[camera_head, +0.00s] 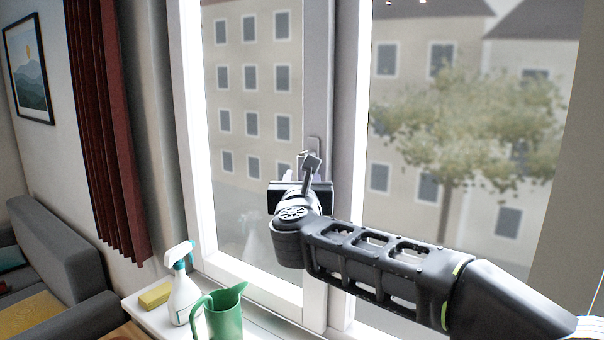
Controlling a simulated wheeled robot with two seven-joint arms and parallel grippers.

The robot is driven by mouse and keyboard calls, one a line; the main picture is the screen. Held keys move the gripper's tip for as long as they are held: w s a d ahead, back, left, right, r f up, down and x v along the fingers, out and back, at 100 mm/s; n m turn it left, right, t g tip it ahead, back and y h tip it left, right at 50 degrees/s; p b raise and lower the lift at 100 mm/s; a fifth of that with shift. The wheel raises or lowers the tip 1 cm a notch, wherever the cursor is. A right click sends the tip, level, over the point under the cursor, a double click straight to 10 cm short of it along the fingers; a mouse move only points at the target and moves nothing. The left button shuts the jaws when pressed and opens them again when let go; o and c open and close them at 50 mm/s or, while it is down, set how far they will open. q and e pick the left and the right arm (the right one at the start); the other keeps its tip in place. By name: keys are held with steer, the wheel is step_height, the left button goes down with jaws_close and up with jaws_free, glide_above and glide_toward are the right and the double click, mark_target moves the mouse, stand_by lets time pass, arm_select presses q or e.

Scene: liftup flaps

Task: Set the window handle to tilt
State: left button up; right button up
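The window handle (315,145) is on the upright frame member between the two panes, in the middle of the head view. Only its upper mounting part shows clearly; the lever is mostly hidden by my gripper, so its angle cannot be read. My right gripper (309,168) comes in from the lower right and is right at the handle. Whether it touches the handle, and whether its fingers are open or closed on it, cannot be told. The left window sash (318,70) appears to sit in its frame. My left gripper is not in view.
A white spray bottle (184,297), a green watering can (226,314) and a yellow sponge (155,295) stand on the white sill (147,316) below the window. A dark red curtain (105,140) hangs at left, beside a grey sofa (60,255).

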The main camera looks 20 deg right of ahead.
steer(key=shift+w, duration=0.1)
steer(key=shift+c, duration=0.5)
jaws_close()
stand_by(0.9)
